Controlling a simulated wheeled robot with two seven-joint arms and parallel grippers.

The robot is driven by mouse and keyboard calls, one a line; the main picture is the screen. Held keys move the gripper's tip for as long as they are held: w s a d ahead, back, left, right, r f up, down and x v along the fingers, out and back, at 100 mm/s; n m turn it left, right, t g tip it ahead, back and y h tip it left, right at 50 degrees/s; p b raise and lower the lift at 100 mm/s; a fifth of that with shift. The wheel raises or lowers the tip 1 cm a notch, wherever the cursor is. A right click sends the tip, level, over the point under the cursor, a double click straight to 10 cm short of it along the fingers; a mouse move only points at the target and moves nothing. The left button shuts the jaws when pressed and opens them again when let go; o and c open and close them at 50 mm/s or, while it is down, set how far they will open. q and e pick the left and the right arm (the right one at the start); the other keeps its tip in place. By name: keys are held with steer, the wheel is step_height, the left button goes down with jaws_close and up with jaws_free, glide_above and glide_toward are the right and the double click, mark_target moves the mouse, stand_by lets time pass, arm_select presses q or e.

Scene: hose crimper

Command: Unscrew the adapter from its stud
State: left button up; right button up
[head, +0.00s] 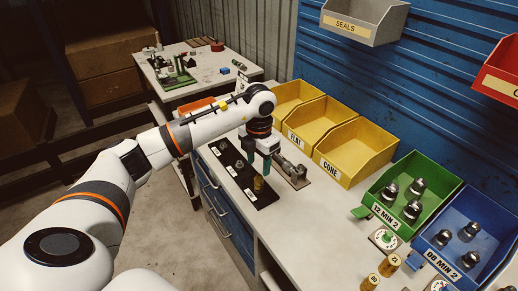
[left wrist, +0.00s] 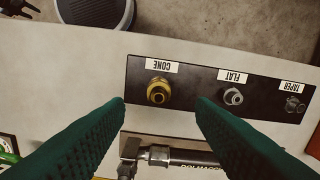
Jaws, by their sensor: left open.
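A black board (head: 266,200) lies on the bench, with labels CONE, FLAT and TAPER in the left wrist view (left wrist: 195,103). A brass adapter (left wrist: 158,92) stands at the CONE label; it also shows in the head view (head: 259,184). A silver fitting (left wrist: 232,96) is at FLAT and a smaller grey one (left wrist: 294,104) at TAPER. My left gripper (head: 260,166) points down over the board with its green fingers apart. The stud under the adapter is hidden.
A grey metal tool (head: 291,170) lies beside the board, close to the fingers in the left wrist view (left wrist: 185,157). Yellow bins (head: 352,150), a green bin (head: 450,180) and a blue bin (head: 488,222) line the back. A second table (head: 205,68) stands beyond.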

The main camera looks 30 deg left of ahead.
mark_target(259, 175)
arm_select(q)
step_height(259, 175, down, 8)
steer(key=shift+r+p, duration=0.25)
steer(key=shift+p, duration=0.35)
steer(key=shift+c, duration=0.2)
